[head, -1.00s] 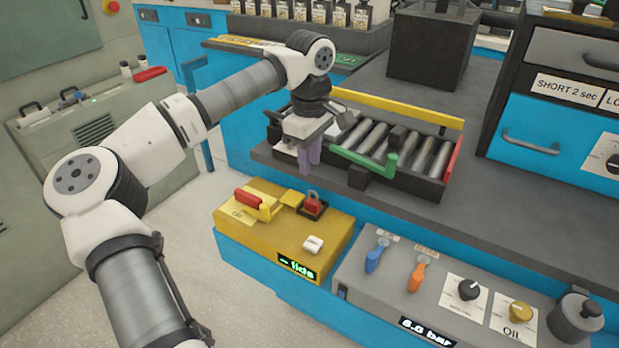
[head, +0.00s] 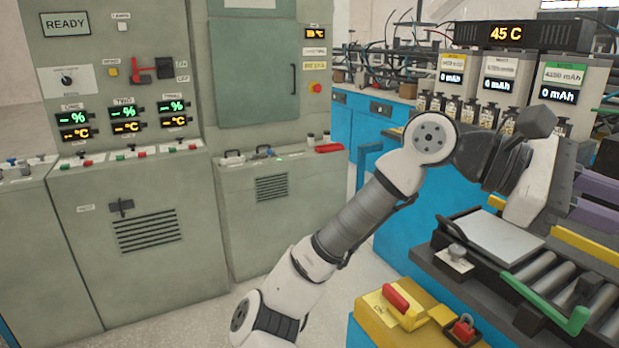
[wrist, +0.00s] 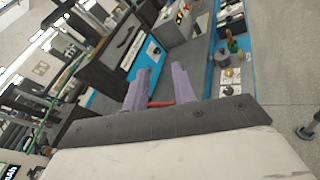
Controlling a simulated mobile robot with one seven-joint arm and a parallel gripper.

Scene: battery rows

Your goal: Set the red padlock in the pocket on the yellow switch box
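The yellow switch box (head: 372,322) is at the bottom of the head view, partly cut off by the frame edge. A red lever handle (head: 396,298) lies on its top. The red padlock (head: 463,328) stands on the box's right part, in a small dark pocket (head: 452,334). My gripper (head: 602,203) is up and to the right of the padlock, well apart from it, with its purple fingers pointing right. In the wrist view the two purple fingers (wrist: 160,88) stand apart with nothing held between them. The padlock cannot be made out in the wrist view.
A roller tray with a green bar (head: 545,312) and a pale plate (head: 492,238) lies on the bench below my gripper. Battery units with displays (head: 510,80) stand behind. Grey-green control cabinets (head: 130,200) fill the left.

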